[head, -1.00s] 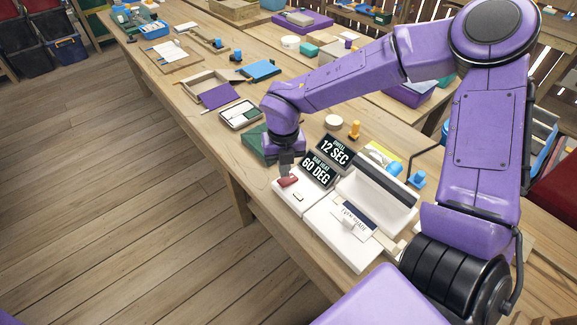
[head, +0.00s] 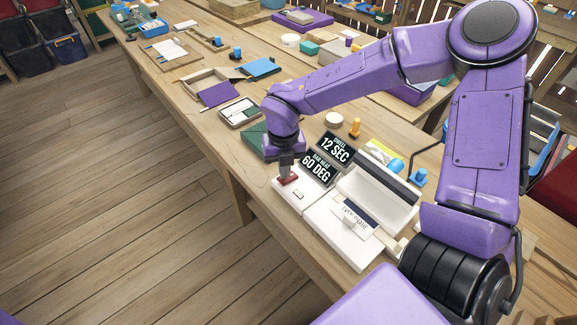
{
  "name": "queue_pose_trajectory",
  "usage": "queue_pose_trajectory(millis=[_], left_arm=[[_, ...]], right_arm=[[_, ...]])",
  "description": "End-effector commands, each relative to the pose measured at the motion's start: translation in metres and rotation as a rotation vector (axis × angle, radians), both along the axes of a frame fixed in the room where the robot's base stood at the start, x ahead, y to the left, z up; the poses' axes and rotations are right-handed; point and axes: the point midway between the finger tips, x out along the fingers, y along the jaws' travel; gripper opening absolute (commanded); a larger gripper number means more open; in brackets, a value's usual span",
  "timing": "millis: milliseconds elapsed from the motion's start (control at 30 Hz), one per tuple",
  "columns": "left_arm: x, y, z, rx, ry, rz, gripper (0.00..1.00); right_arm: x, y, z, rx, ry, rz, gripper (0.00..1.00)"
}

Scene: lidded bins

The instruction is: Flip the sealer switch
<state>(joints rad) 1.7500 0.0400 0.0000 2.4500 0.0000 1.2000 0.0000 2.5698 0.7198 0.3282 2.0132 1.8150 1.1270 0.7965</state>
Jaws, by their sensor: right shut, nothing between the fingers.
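The sealer (head: 318,226) is a white machine on the workbench, with its hinged upper part raised. Its two dark displays (head: 318,166) read "12 SEC" and "60 DEG". A red switch (head: 289,181) sits on the white panel at the sealer's left end. My right gripper (head: 286,174) is shut and empty, pointing down at the red switch. Its fingertips are at the switch and hide part of it; I cannot tell whether they touch. A small red-rimmed light or button (head: 298,195) is in front of the switch. My left gripper is not in view.
A white label or bag (head: 352,219) lies on the sealer. A yellow-orange peg (head: 355,127), a round pale lid (head: 333,119) and blue pieces (head: 418,178) stand behind it. Open boxes and trays (head: 240,110) lie farther along the bench. The floor at left is clear.

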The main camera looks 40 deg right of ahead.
Motion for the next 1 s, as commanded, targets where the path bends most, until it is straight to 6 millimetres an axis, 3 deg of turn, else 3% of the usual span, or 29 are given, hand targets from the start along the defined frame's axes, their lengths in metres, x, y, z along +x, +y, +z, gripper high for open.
queue_pose_trajectory(millis=[1000], left_arm=[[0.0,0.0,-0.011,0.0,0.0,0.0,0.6]], right_arm=[[0.0,0.0,-0.016,0.0,0.0,0.0,0.0]])
